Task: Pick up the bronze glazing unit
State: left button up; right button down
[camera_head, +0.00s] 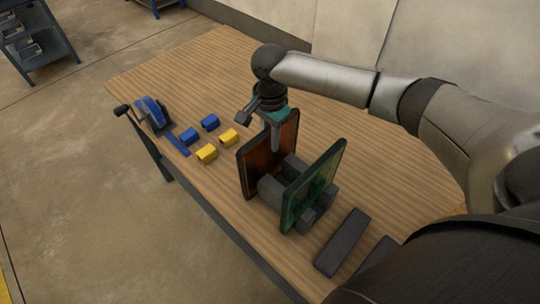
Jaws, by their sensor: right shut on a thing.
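The bronze glazing unit (256,163) is a dark-framed, brown-orange pane standing upright on the wooden table. It rests beside grey support blocks. My right gripper (275,134) reaches down from above and is shut on the bronze unit's top edge, near the middle of it. Part of the unit is hidden by the gripper finger and the grey blocks. A green glazing unit (312,187) stands upright in front of it and to the right, apart from the gripper. My left gripper is not in view.
A dark bar (342,242) lies at the front right. The back of the table is clear. A shelf rack (36,42) stands far left.

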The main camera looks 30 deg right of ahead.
dwell(0.5)
jog(key=shift+r, duration=0.1)
notch_tip(320, 180, up, 20)
jog(key=p, duration=0.2)
jog(key=shift+p, duration=0.3)
dwell(0.5)
jog(key=shift+r, duration=0.1)
dwell(0.6)
